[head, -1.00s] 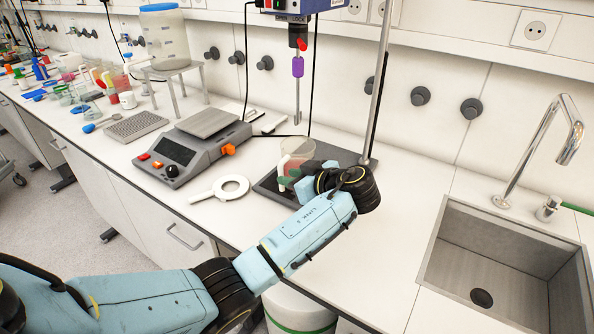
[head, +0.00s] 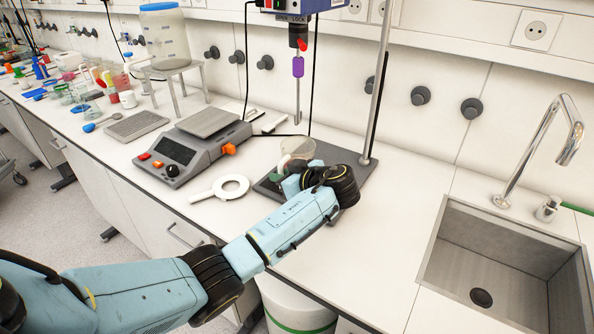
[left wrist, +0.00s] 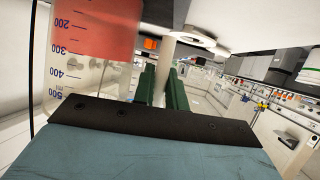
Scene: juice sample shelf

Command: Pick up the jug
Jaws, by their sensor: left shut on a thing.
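The jug (head: 298,149) is a clear, graduated vessel with red liquid in it, by the stirrer stand in the head view. In the left wrist view the jug (left wrist: 92,38) fills the upper left, with its marks and red liquid close to the camera. My left gripper (head: 287,178) is at the jug's near left side and hides its lower part in the head view. Its green fingers (left wrist: 162,84) are shut on the jug's pale handle. I cannot tell whether the jug's bottom touches the stand's base. My right gripper is not in view.
The dark stand base (head: 270,185) lies under the stirrer shaft (head: 298,95), close above the jug. A sink (head: 500,265) is at right. Bare worktop (head: 400,215) lies between.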

